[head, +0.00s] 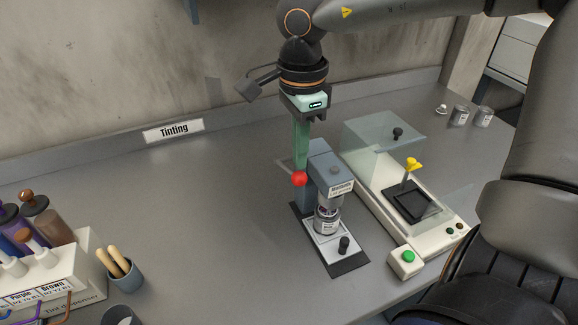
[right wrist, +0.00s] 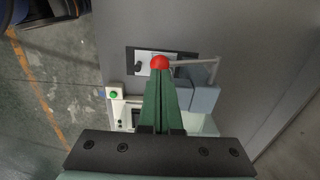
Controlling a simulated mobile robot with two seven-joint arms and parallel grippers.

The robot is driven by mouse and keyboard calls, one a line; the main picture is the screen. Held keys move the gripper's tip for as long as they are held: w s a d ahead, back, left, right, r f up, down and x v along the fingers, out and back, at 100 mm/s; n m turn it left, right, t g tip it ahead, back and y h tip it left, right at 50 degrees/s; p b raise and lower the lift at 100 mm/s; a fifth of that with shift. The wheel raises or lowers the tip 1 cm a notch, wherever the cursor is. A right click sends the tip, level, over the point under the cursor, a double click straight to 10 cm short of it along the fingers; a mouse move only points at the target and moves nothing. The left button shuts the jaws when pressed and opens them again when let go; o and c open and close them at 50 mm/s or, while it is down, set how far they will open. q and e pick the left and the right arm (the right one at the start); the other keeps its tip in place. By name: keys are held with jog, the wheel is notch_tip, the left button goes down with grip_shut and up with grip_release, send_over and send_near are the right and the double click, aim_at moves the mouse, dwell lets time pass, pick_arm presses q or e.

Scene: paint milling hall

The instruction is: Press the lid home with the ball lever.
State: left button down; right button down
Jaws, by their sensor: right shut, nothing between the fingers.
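The press (head: 316,165) is a grey-blue column on a dark base with a pale plate (head: 322,240). A small labelled can (head: 326,222) stands upright on the plate under the press head; its lid and how it sits cannot be made out. The red lever ball (head: 299,178) is at the press's left side; the ball (right wrist: 160,62) and its thin lever (right wrist: 195,63) also show in the right wrist view. My right gripper (head: 301,168) points down with its green fingers shut and empty, tips at the ball. Whether they touch it cannot be told. My left gripper is out of view.
A balance with a clear cover (head: 372,145) and a yellow knob (head: 413,164) stands right of the press, near a green button box (head: 407,262). Two cans (head: 459,115) stand at the back right. A tint dispenser (head: 60,278) and a cup (head: 124,275) are at left. The middle-left bench is clear.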

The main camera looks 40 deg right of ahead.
aim_at(299, 172)
jog(key=shift+f, duration=0.1)
jog(key=shift+f+b, duration=2.85)
jog(key=shift+f, duration=0.15)
jog(key=shift+f+b, duration=0.3)
jog(key=shift+f, duration=0.05)
jog(key=shift+f+b, duration=0.3)
jog(key=shift+r, duration=0.1)
jog(key=shift+r+p, duration=1.7)
jog(key=shift+r, duration=0.45)
jog(key=shift+r+p, duration=1)
jog(key=shift+r, duration=0.5)
jog(key=shift+r, duration=0.1)
